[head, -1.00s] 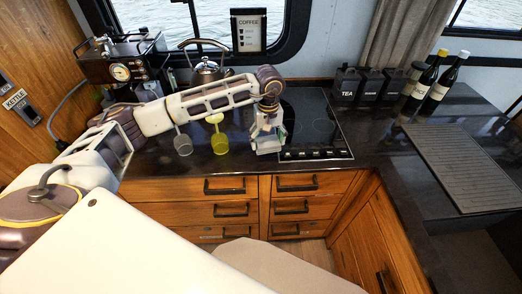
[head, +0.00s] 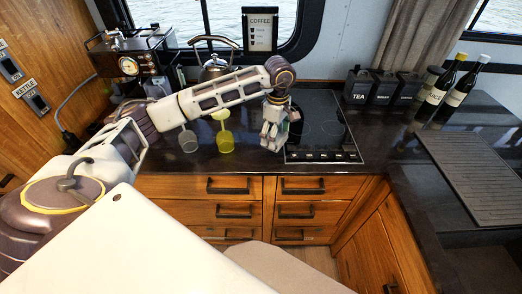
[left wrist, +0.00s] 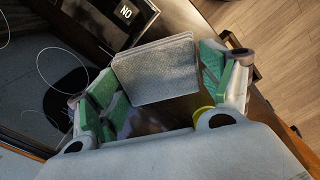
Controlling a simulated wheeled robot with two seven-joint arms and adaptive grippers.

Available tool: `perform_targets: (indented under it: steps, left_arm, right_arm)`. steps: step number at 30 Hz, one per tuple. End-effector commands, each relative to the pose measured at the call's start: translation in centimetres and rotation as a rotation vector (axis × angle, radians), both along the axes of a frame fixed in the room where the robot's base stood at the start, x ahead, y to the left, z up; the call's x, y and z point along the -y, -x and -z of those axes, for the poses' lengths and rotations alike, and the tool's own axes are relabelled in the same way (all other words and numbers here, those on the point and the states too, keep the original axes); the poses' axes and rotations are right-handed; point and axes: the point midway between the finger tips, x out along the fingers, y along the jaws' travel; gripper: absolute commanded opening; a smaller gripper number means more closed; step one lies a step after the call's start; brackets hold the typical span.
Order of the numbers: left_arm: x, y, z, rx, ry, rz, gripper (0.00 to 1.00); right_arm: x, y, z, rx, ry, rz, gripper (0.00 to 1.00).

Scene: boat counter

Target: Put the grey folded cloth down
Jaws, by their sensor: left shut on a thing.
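The grey folded cloth (left wrist: 157,72) is a flat, layered square between the green-padded fingers of my left gripper (left wrist: 155,85) in the left wrist view. The fingers stand on either side of it and are shut on it. In the head view my left gripper (head: 273,140) hangs low over the front of the counter, just left of the cooktop. The cloth is hard to tell from the fingers there, and whether it touches the counter is unclear. My right gripper is not in view.
The black cooktop (head: 322,120) is just right of the gripper. A yellow glass (head: 225,140) and a clear glass (head: 188,142) stand to its left, with a kettle (head: 213,67) behind. Canisters (head: 384,88) and bottles (head: 458,85) stand right. Dark counter (head: 390,150) is clear beyond the cooktop.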

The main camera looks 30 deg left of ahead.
Motion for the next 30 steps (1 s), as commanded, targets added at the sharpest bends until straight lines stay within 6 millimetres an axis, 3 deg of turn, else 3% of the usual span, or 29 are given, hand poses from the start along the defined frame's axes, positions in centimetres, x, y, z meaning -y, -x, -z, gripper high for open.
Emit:
perform_targets:
  steps: [30]
  left_arm:
    - [-3.4,0.0,-1.5,0.002,0.000,-0.893,0.61]
  right_arm:
    - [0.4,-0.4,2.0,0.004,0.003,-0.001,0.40]
